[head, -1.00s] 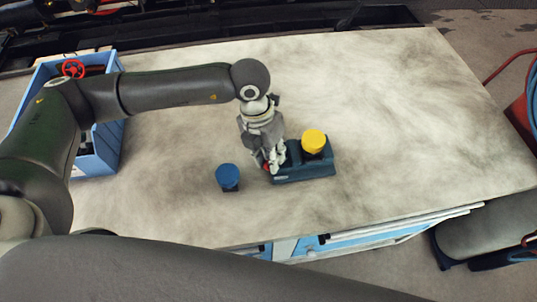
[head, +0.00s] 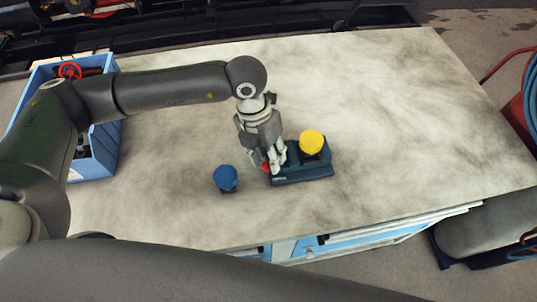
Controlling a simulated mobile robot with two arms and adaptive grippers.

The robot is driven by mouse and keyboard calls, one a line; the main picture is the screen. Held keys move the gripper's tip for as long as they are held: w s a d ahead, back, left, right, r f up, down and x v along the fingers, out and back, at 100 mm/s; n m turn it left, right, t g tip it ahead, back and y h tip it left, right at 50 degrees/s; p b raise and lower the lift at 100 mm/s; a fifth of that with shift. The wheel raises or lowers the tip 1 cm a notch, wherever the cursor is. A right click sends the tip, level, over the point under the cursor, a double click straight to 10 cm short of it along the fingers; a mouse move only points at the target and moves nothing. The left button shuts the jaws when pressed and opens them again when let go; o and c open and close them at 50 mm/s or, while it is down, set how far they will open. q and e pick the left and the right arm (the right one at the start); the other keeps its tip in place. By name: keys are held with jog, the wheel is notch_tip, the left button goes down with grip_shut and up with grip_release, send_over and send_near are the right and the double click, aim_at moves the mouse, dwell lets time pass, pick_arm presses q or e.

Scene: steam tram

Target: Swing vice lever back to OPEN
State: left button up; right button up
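The vice (head: 305,176) is a low dark teal block on the worktop, right of centre. A piece with a round yellow cap (head: 312,142) sits in it. A small red part (head: 266,168), which looks like the lever's end, shows at the vice's left end. My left gripper (head: 272,165) points down at that end, with its fingers right at the red part. The fingers hide most of the lever, and whether they are closed on it cannot be made out. My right gripper is out of view.
A blue-capped piece (head: 226,178) stands on the worktop just left of the gripper. A blue bin (head: 97,160) with a red handwheel (head: 69,70) in it is at the far left. The worktop (head: 410,110) is clear behind and right of the vice.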

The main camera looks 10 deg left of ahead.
pick_arm(q)
notch_tip(320, 180, up, 11)
jog(key=a, duration=0.2)
jog(key=shift+w, duration=0.35)
jog(key=shift+r, duration=0.1)
